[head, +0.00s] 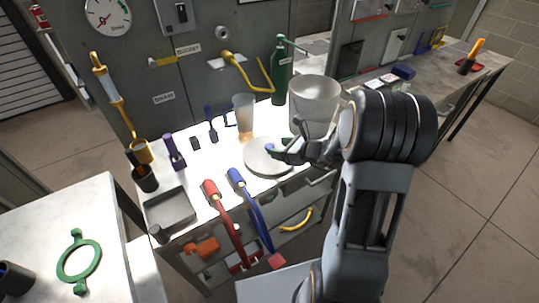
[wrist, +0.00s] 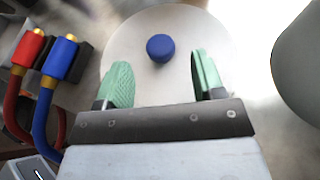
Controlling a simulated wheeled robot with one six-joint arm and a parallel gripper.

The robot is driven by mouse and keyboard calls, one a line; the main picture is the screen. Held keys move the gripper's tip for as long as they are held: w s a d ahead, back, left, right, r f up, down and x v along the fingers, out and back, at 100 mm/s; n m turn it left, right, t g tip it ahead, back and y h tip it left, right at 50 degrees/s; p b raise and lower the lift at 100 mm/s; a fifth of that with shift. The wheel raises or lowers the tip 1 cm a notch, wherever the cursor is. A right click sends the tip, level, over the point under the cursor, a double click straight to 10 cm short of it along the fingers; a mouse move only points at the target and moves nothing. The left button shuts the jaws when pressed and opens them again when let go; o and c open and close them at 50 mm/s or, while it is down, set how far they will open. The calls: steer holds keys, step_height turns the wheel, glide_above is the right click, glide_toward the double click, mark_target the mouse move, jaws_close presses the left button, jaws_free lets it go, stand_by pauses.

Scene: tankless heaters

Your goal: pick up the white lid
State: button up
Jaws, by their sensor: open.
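The white lid (head: 262,163) is a flat round disc lying on the bright worktop. It has a blue knob (wrist: 160,48) at its middle. In the wrist view the lid (wrist: 130,45) fills the upper middle, and the knob lies just beyond and between my fingertips. My gripper (wrist: 153,75) is open, with its two green fingers apart over the lid and nothing between them. In the head view my gripper (head: 285,152) is at the lid's right side, and my wrist hides part of the lid's right edge. I cannot tell whether the fingers touch the lid.
A large white pot (head: 314,98) stands behind and right of the lid. A red-handled hose (head: 222,210) and a blue-handled hose (head: 248,197) lie in front. A frosted cup (head: 243,112) and a green bottle (head: 279,75) stand behind. A grey tray (head: 170,209) is at left.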

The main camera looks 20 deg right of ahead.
mark_target(271, 147)
steer(key=shift+x, duration=2.65)
steer(key=shift+s, duration=0.1)
steer(key=c, duration=1)
